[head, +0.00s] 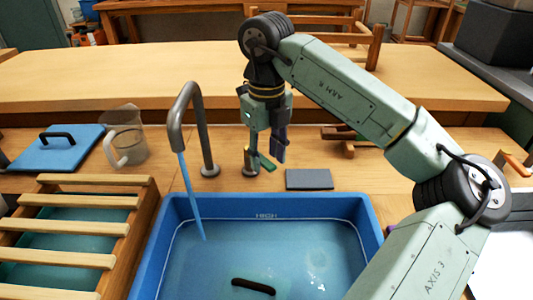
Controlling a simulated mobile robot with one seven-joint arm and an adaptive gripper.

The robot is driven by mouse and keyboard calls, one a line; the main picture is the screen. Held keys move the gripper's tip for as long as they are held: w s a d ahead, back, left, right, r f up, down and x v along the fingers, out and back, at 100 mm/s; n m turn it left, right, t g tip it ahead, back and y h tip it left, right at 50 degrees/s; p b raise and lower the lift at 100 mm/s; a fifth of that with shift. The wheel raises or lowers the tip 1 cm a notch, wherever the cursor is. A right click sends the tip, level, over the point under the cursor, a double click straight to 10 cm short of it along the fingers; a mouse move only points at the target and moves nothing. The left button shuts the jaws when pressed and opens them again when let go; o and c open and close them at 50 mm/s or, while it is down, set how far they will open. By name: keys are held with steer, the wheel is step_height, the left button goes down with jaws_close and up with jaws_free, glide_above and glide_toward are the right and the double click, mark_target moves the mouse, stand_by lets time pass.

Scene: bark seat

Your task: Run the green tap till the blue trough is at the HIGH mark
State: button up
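The tap's grey curved spout (190,105) stands behind the blue trough (150,250), and a stream of water (190,195) runs from it into the trough. A brass valve (250,161) with a green handle (266,162) stands right of the spout. My gripper (270,150) points down at the handle, close to or touching it; its fingers partly hide each other, so its opening is unclear. The HIGH mark (266,216) shows on the trough's inner back wall with a pale line. The water (270,255) lies near that line; the exact gap is unclear.
A dark floating or sunken bar (254,287) is in the trough. Left are a slatted wooden rack (75,228), a clear jug (125,138) and a blue lid with a black handle (55,150). A grey slab (309,179) lies behind the trough. My arm crosses the right side.

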steer(key=shift+f, duration=0.15)
steer(key=shift+c, duration=0.3)
jaws_close()
stand_by(0.6)
